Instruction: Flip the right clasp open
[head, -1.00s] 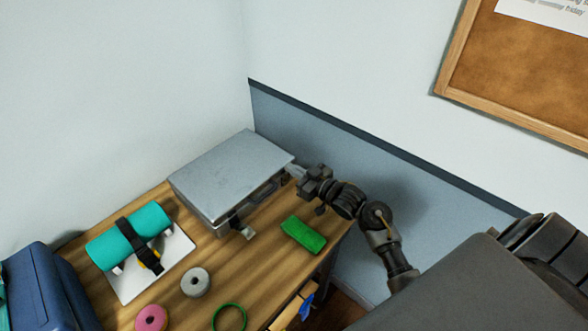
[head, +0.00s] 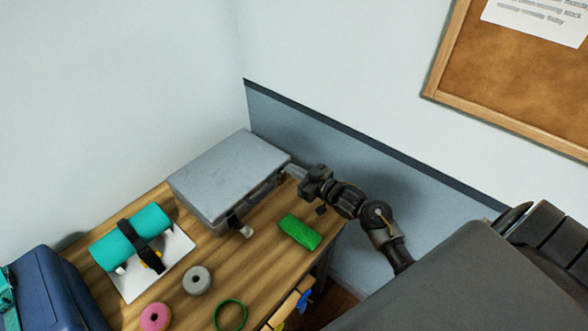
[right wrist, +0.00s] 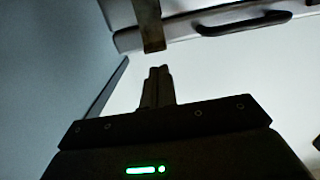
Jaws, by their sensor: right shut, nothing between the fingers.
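The grey metal case (head: 225,172) lies shut on the wooden table, close to the wall corner. The left clasp (head: 240,224) sticks out from its front side. My right gripper (head: 293,171) is at the right end of the case front, shut and empty. In the right wrist view, the shut fingertips (right wrist: 160,71) are just below the free end of the right clasp (right wrist: 150,26), with a small gap in the picture. That clasp is a brownish strip across the case front; I cannot tell its exact angle. The gripper largely hides it in the head view. My left gripper is out of view.
The case handle (right wrist: 243,23) is beside the clasp. A green block (head: 299,232) lies near the gripper. A strapped teal roll (head: 130,236) rests on a white board, with grey (head: 197,280) and pink (head: 155,317) rings nearby. The blue-grey wall panel (head: 350,165) is close behind my arm.

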